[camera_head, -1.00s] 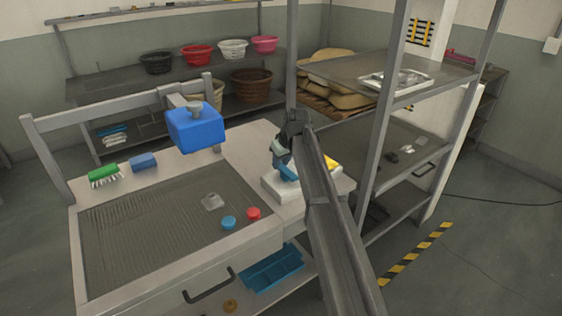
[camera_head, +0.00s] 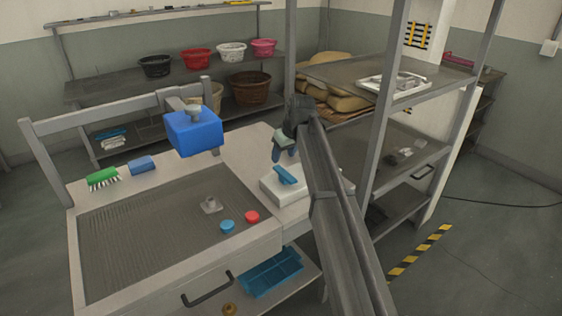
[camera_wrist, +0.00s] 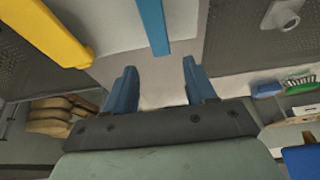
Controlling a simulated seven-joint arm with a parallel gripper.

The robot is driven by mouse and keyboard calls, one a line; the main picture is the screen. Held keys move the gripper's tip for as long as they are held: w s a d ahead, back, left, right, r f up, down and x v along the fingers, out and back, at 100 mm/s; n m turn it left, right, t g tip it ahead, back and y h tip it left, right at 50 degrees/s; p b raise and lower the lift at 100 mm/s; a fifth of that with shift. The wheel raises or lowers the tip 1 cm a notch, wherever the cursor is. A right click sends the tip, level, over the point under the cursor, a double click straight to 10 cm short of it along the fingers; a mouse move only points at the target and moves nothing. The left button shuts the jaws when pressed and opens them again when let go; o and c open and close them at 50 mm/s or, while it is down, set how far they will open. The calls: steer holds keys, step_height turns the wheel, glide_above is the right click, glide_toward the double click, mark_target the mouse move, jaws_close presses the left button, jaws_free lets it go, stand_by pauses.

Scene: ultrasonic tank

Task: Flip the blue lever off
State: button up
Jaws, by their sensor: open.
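The blue lever (camera_head: 285,175) sits on a white box (camera_head: 278,194) at the right of the workbench. It slants up from the box in the head view. My gripper (camera_head: 284,155) is open and empty, just above and behind the lever, apart from it. In the wrist view the lever (camera_wrist: 153,25) lies ahead of the gap between my two blue fingers (camera_wrist: 161,85). A yellow lever (camera_wrist: 45,30) shows to its left in that view; my arm hides it in the head view.
A ribbed tank top (camera_head: 150,235) fills the bench's left, with blue (camera_head: 227,227) and red (camera_head: 252,217) knobs near its front right corner. A blue block (camera_head: 194,131) stands behind. A metal shelf post (camera_head: 378,130) rises close to my arm's right.

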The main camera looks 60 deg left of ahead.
steer(key=v, duration=0.7)
steer(key=shift+r, duration=0.3)
steer(key=shift+d, duration=0.15)
